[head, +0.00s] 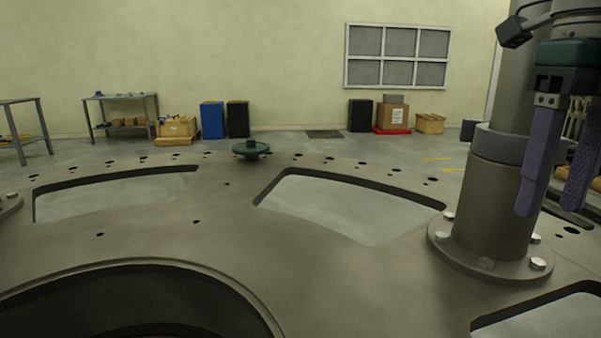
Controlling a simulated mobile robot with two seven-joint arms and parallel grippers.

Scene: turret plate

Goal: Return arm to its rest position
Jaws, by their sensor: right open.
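My right gripper (556,178) is at the right of the head view, with two purple fingers hanging down in front of a thick bolted post. The fingers are apart and nothing shows between them. Part of the gripper is cut off by the right edge. My left gripper is not in view. The large grey turret plate (228,222) fills the lower part, with wide cut-out openings and several small holes. A dark green round piece with a knob (251,149) sits at the plate's far edge, well away from my right gripper.
The grey post (492,205) stands on a bolted flange at the right, close to the gripper. A large dark round opening (135,305) lies at the lower left. Shelves, bins (212,119) and boxes (391,117) stand by the far wall. Space above the plate's middle is clear.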

